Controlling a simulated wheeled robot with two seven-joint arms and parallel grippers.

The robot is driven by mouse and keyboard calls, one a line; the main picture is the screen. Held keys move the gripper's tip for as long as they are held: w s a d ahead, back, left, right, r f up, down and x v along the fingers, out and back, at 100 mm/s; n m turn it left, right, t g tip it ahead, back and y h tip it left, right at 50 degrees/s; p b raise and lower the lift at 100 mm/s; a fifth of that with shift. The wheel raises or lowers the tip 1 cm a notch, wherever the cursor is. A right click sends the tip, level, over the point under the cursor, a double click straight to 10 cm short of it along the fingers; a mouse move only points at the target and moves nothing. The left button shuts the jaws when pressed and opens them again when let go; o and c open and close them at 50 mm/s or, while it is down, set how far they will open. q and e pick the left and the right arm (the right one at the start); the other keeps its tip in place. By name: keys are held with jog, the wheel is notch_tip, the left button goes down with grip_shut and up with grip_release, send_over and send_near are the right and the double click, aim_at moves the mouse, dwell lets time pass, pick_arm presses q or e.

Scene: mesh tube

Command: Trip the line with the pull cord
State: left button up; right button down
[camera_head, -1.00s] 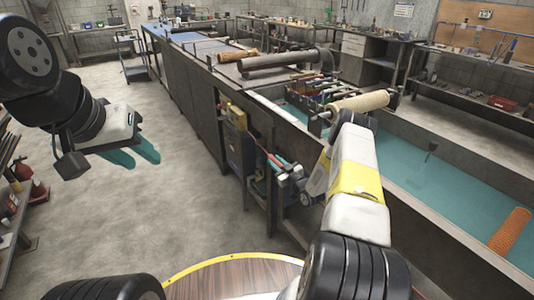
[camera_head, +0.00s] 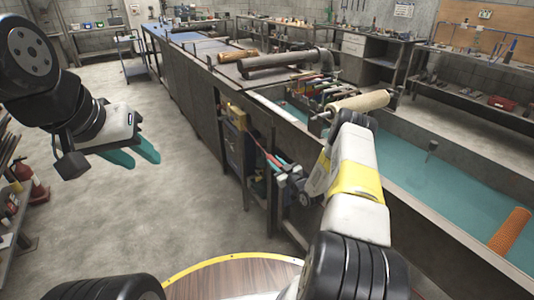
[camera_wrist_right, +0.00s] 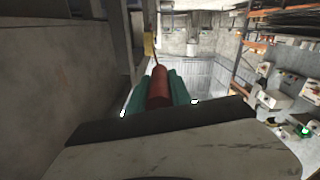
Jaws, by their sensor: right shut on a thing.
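The pull cord's red handle (camera_wrist_right: 159,88) is between the two teal fingers of my right gripper (camera_wrist_right: 161,84), which is shut on it. A thin cord (camera_wrist_right: 155,56) runs from the handle's far end toward a yellow part (camera_wrist_right: 149,44). In the head view my right gripper (camera_head: 279,164) is low beside the tank's near side, and only a little red shows at its fingers. My left gripper (camera_head: 133,154) hangs over bare floor at the left, empty, its teal fingers apart.
A long tank (camera_head: 398,160) of teal liquid runs along the right. An orange mesh tube (camera_head: 510,231) lies in it. A pale roll (camera_head: 357,102) sits above its near edge, close to my right forearm. A yellow box (camera_head: 236,116) is on the line's side.

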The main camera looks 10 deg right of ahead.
jog(key=shift+s+a, duration=0.25)
jog(key=shift+a, duration=0.5)
jog(key=shift+s+a, duration=0.3)
jog(key=shift+a, duration=0.4)
jog(key=shift+s+a, duration=0.25)
jog(key=shift+a, duration=0.5)
jog(key=c, duration=1.2)
grip_release()
jog(key=shift+o, duration=0.2)
jog(key=v, duration=0.8)
jog(key=v, duration=0.9)
jog(key=shift+w+d, duration=0.1)
jog(key=shift+w, duration=0.05)
